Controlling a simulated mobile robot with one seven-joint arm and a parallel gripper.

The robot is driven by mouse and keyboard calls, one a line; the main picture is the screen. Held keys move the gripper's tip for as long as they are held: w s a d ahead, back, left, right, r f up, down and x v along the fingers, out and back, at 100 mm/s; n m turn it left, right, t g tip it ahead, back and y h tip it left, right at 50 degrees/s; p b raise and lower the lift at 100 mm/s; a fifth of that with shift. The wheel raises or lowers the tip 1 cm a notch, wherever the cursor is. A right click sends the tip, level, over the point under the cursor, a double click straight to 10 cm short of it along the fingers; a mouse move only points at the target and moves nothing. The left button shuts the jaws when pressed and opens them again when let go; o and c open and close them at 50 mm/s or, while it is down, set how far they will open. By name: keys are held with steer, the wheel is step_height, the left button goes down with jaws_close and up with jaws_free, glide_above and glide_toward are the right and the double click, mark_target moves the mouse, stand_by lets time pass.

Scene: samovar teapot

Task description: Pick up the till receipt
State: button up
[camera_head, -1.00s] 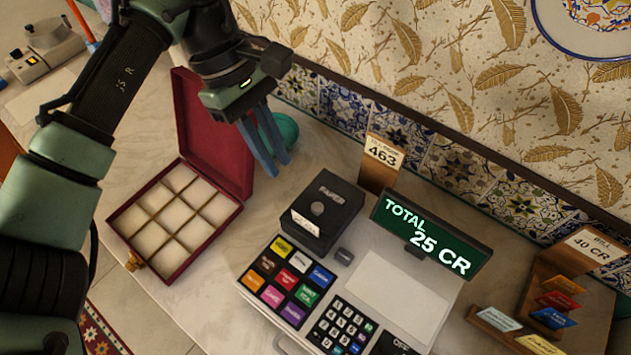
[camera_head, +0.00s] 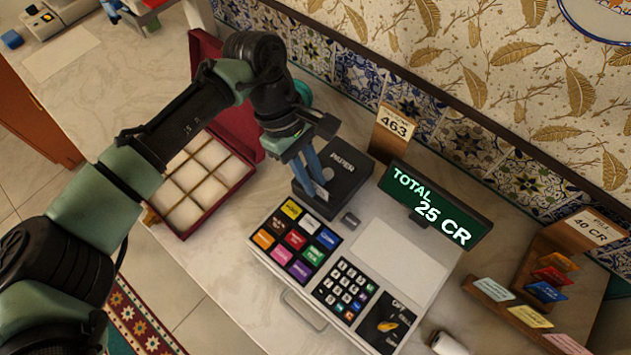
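The till receipt (camera_head: 318,192) is a small white slip at the front of the black printer box marked PAPER (camera_head: 349,178), on the cash register's upper left. It is partly covered by my fingers. My gripper (camera_head: 312,182) has two blue fingers pointing down over the front left of the printer, their tips close to the slip. A narrow gap shows between the fingers, so it looks open. I cannot tell whether the fingertips touch the slip or whether it lies between them.
The keypad (camera_head: 296,240) lies just below the gripper. The green TOTAL display (camera_head: 434,204) and the 463 card stand (camera_head: 386,135) rise to the right. An open red compartment box (camera_head: 228,204) lies left, behind my arm. A white roll (camera_head: 447,344) is at the bottom.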

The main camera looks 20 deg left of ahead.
steer(key=shift+d+f, duration=0.1)
steer(key=shift+f, duration=0.2)
jaws_close()
stand_by(1.2)
